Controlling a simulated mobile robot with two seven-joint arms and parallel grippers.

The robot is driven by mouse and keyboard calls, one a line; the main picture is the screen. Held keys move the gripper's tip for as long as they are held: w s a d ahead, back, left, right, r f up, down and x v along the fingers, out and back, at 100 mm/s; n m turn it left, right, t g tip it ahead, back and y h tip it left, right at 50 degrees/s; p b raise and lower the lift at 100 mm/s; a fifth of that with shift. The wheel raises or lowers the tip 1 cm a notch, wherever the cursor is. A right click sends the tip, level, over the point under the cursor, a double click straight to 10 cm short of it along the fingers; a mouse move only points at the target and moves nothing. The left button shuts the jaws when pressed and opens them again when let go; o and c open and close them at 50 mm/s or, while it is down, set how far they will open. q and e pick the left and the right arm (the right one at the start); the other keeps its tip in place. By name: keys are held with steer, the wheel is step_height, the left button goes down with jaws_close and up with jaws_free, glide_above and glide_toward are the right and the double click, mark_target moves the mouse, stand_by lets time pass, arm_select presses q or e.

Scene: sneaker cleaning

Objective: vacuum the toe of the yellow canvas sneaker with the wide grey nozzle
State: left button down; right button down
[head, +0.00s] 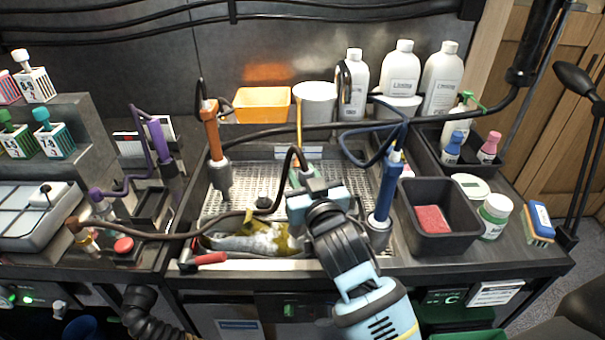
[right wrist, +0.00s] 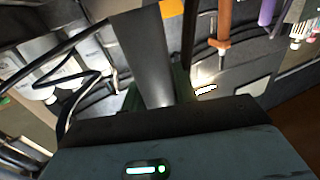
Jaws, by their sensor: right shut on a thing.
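The yellow canvas sneaker (head: 286,243) lies low in the sink-like tray at the front. Its right part is yellow and its left and middle part looks pale grey. My right arm partly covers the area at its right, and I cannot tell which end is the toe. My right gripper (head: 305,177) is above and behind the sneaker, apart from it. It is shut on the wide grey nozzle (right wrist: 145,55), which shows between the green fingers in the right wrist view. In the head view the nozzle is mostly hidden behind the gripper. My left gripper is not in view.
An orange tool (head: 212,135) and a blue tool (head: 389,185) stand upright at either side of the perforated tray (head: 222,205). Dark hoses loop over the tray. A red-handled tool (head: 207,259) lies at the front edge. A dark bin (head: 405,198) stands at the right.

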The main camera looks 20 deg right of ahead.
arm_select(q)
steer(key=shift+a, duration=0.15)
arm_select(e)
steer(key=shift+w+d, duration=0.3)
steer(key=shift+w, duration=0.55)
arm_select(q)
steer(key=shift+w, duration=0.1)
arm_select(e)
steer(key=shift+r, duration=0.1)
stand_by(0.8)
